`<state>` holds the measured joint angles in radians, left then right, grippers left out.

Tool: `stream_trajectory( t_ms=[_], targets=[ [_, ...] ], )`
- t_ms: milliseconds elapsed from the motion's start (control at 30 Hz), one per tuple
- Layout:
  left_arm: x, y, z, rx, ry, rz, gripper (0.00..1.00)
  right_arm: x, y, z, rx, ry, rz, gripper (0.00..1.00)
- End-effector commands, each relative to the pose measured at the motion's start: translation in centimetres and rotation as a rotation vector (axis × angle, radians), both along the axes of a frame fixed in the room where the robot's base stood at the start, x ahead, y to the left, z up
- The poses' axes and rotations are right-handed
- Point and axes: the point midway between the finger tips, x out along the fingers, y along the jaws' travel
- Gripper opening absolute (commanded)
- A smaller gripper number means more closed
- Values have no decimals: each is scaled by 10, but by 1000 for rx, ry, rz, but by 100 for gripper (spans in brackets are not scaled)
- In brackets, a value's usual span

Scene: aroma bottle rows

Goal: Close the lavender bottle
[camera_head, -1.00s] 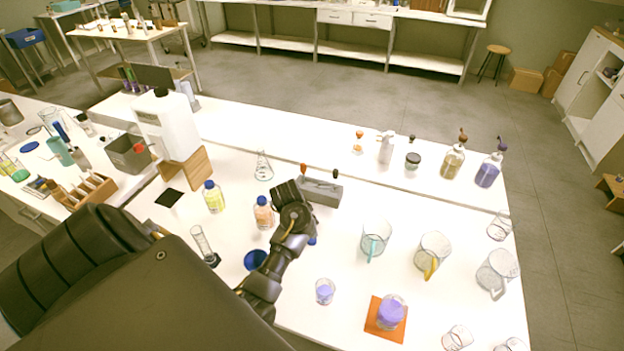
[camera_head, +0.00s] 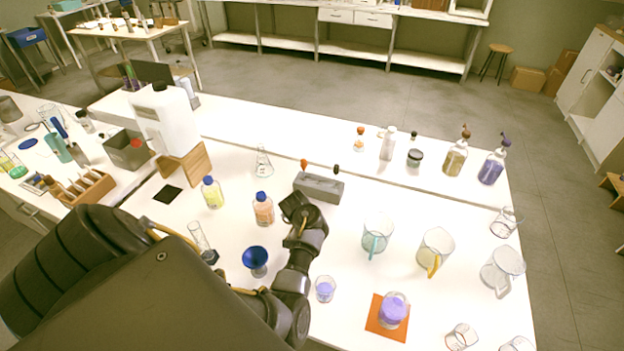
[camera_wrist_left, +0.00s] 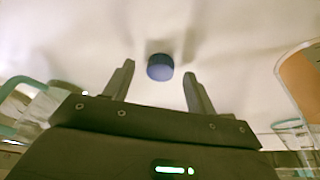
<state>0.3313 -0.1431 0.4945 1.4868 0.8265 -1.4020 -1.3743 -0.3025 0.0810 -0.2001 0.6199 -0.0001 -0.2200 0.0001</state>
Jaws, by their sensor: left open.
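A clear vessel with lavender contents (camera_head: 393,310) stands on an orange mat (camera_head: 374,327) at the front right; I cannot tell whether its top is open. A smaller vessel with lavender contents (camera_head: 325,289) stands to its left. My left gripper (camera_head: 297,208) is low over the table, right of the orange bottle with a blue cap (camera_head: 263,209). In the left wrist view, its open fingers (camera_wrist_left: 159,72) point at a loose blue cap (camera_wrist_left: 160,67) on the white table. The cap lies between the fingertips, apart from both. My arm hides it in the head view. My right gripper is not in view.
A grey block (camera_head: 319,188) is just behind the gripper. A blue funnel (camera_head: 256,259) stands at its left. Two jugs, one teal-handled (camera_head: 377,238) and one yellow-handled (camera_head: 434,252), stand to the right. A yellow bottle (camera_head: 212,192) and a purple-liquid bottle (camera_head: 490,168) stand farther off.

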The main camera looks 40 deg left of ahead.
Motion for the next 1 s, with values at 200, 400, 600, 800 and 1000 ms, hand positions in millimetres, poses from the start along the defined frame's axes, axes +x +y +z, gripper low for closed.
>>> stream_trajectory(
  t_ms=[200,400,600,800,1000],
  targets=[
    [2,0,-7,1,0,-2,57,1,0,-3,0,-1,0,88],
    [2,0,-7,1,0,-2,57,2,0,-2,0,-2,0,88],
    [2,0,-7,1,0,-2,36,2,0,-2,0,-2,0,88],
    [2,0,-7,0,0,-1,9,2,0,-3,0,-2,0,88],
    [2,0,-7,0,0,-1,6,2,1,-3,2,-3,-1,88]
  ],
)
